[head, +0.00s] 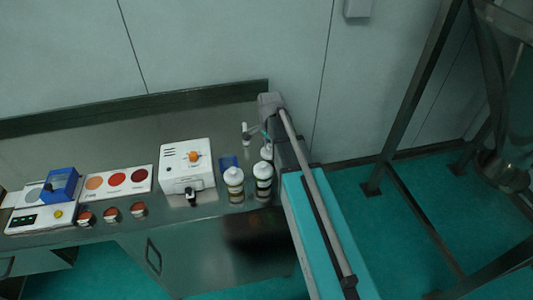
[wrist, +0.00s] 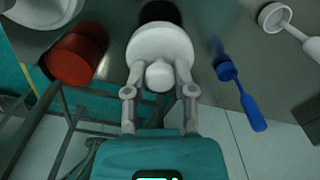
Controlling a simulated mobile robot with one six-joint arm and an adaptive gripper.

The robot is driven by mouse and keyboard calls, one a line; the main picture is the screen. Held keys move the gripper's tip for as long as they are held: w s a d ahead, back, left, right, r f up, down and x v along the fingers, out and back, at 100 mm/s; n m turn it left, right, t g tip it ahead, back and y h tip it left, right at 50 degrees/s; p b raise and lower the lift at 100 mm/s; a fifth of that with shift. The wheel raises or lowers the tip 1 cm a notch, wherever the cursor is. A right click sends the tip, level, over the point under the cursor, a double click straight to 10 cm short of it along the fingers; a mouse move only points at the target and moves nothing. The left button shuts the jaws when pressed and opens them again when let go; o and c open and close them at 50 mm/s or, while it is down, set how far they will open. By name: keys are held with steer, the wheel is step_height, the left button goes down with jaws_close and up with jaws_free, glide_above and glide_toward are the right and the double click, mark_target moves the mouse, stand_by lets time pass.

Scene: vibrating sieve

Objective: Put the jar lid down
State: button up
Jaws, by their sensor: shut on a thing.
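The white jar lid (wrist: 160,42), a round disc with a knob, is between the fingers of my gripper (wrist: 160,75) in the wrist view. The fingers are shut on its knob. A dark round shape shows just beyond the lid; I cannot tell whether the lid touches anything. In the head view my gripper (head: 264,133) is at the right end of the steel bench, partly hidden by my arm. A white rounded piece just below it (head: 267,152) looks like the lid. Two white-topped jars, a left one (head: 234,182) and a right one (head: 263,181), stand close by.
A white device with an orange knob (head: 187,168) stands left of the jars. Farther left are a card with coloured discs (head: 117,182), several small cups and a blue-and-white instrument (head: 60,186). The wrist view shows a red-brown cylinder (wrist: 72,57) and a blue-handled tool (wrist: 243,95).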

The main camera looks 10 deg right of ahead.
mark_target(269, 144)
steer(key=shift+w+f+b, duration=0.3)
steer(key=shift+w+f, duration=0.05)
steer(key=shift+f, duration=0.15)
steer(key=shift+s+f+b, duration=0.1)
steer(key=shift+f+b, duration=1.2)
steer(key=shift+f, duration=0.05)
steer(key=shift+f, duration=0.15)
steer(key=o, duration=0.8)
steer(key=shift+o, duration=0.2)
steer(key=shift+r, duration=0.2)
step_height(269, 144, up, 12)
steer(key=p, duration=1.2)
